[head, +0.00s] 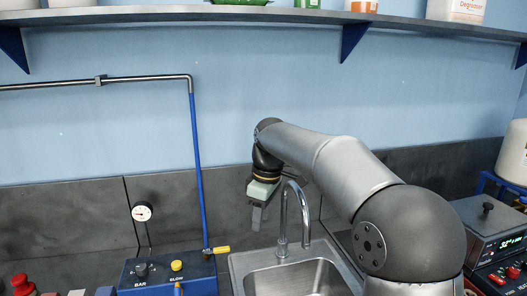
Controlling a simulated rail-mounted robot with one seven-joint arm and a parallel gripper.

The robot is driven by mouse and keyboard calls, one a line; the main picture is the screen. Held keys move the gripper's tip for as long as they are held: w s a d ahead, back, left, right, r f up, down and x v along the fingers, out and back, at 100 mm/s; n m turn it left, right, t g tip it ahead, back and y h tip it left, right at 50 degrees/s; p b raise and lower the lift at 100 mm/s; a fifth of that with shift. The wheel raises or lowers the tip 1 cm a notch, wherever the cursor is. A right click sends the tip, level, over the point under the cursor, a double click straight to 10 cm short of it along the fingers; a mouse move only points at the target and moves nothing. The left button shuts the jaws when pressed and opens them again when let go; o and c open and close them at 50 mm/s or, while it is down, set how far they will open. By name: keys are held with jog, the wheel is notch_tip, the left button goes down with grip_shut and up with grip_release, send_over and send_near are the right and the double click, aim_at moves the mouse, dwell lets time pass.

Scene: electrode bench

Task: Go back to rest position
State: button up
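My gripper (258,216) hangs at the end of my arm, just left of the curved sink faucet (304,212) and in front of the dark backsplash. It points down above the back left of the sink (296,275). I see it from the side and small, so its finger gap cannot be made out. Nothing held in it can be seen. My arm reaches in from the lower right, and my gripper looks close to the faucet, though the distance is unclear.
A blue box (168,276) with knobs and a yellow valve (217,249) stands left of the sink. A pressure gauge (142,212) is behind it. A device with a lit display (497,246) is at the right. A shelf (270,14) runs above.

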jog(key=s+d+f+m, duration=0.4)
jog(key=s+d, duration=0.1)
jog(key=s, duration=0.5)
jog(key=s+d+f+m, duration=0.4)
jog(key=s+d+m, duration=0.1)
jog(key=s, duration=0.5)
jog(key=s+d+f+m+t+h, duration=0.1)
jog(key=s+d+f+m, duration=0.3)
jog(key=s, duration=0.6)
jog(key=shift+d+f+m, duration=0.4)
jog(key=shift+d+m, duration=0.1)
jog(key=shift+d, duration=0.45)
